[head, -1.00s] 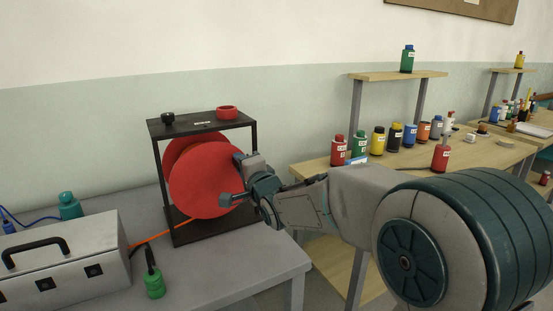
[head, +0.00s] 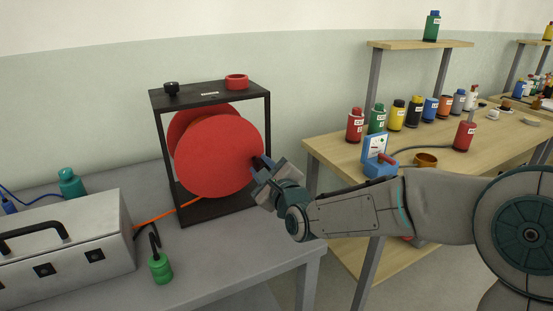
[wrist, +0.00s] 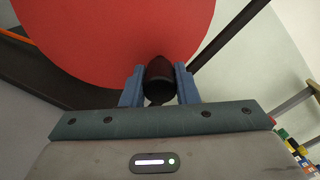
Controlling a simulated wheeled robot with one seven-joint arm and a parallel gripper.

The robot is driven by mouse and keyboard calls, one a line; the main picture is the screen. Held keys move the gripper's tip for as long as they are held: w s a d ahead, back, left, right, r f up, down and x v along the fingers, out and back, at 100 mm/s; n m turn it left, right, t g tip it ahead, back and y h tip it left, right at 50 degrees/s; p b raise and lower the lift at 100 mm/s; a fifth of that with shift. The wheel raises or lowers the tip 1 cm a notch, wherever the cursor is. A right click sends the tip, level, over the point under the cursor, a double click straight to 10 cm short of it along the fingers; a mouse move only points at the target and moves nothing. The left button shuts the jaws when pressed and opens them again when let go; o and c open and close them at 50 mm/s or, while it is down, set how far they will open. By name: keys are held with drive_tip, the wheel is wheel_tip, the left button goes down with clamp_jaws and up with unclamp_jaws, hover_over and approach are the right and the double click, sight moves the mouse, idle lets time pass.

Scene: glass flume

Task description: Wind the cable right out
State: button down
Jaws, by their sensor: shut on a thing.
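A red cable reel (head: 218,158) with two round flanges stands in a black open frame (head: 210,92) on the grey bench. An orange cable (head: 165,214) runs from the low part of the reel to the left, behind the metal case. My gripper (head: 262,165) is at the right edge of the front flange. In the wrist view my gripper (wrist: 160,88) is shut on a dark crank knob (wrist: 159,75), which stands out from the red flange. The cable shows at the upper left of the wrist view.
A grey metal case (head: 70,235) with a black handle sits left of the reel. A wooden table (head: 340,155) with several bottles is to the right.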

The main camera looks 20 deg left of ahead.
drive_tip(key=m, duration=0.1)
drive_tip(key=f+m, duration=0.2)
drive_tip(key=shift+s+a+f, duration=0.1)
drive_tip(key=shift+s+a, duration=0.2)
drive_tip(key=m, duration=0.1)
drive_tip(key=f+m+b, duration=0.1)
drive_tip(key=shift+s+a+f+m, duration=0.3)
drive_tip(key=shift+s+a, duration=0.05)
drive_tip(key=shift+s, duration=0.05)
drive_tip(key=shift+s+a+f+m+b, duration=0.35)
drive_tip(key=shift+s+m+b, duration=0.1)
drive_tip(key=shift+m, duration=0.4)
drive_tip(key=shift+s+a+f+m+b, duration=0.3)
drive_tip(key=shift+m+b, duration=0.1)
drive_tip(key=shift+m, duration=0.45)
drive_tip(key=c, duration=1.1)
unclamp_jaws()
drive_tip(key=shift+d, duration=0.1)
